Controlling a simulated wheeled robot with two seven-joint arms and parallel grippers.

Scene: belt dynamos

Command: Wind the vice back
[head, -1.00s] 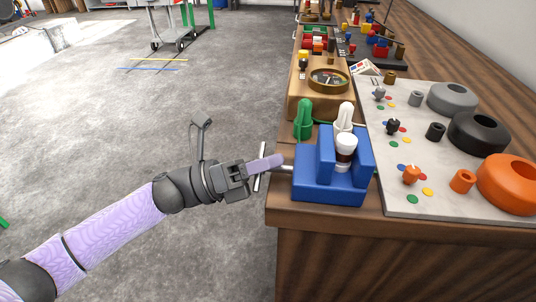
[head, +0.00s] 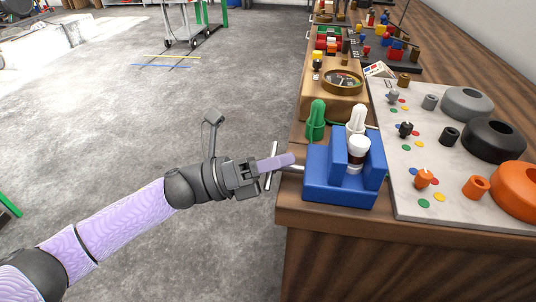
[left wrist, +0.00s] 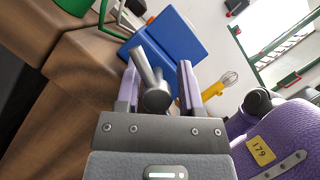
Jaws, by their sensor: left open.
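The blue vice (head: 341,191) stands at the bench's near left corner. A white and brown cylinder (head: 358,152) sits between its upright jaws. Its grey screw rod (head: 294,168) sticks out to the left past the bench edge, with a crossbar handle (head: 272,168) on it. My left gripper (head: 284,161), with lavender fingers, is at the handle. In the left wrist view the rod's end (left wrist: 157,98) and crossbar lie between the open fingers, with a finger on either side and the vice (left wrist: 168,40) beyond. Contact cannot be told. My right gripper is out of view.
Green (head: 316,120) and white (head: 356,118) pieces stand behind the vice. A pale board (head: 411,190) to the right holds grey, black and orange rings and small parts. A wooden block with a round dial (head: 342,82) is farther back.

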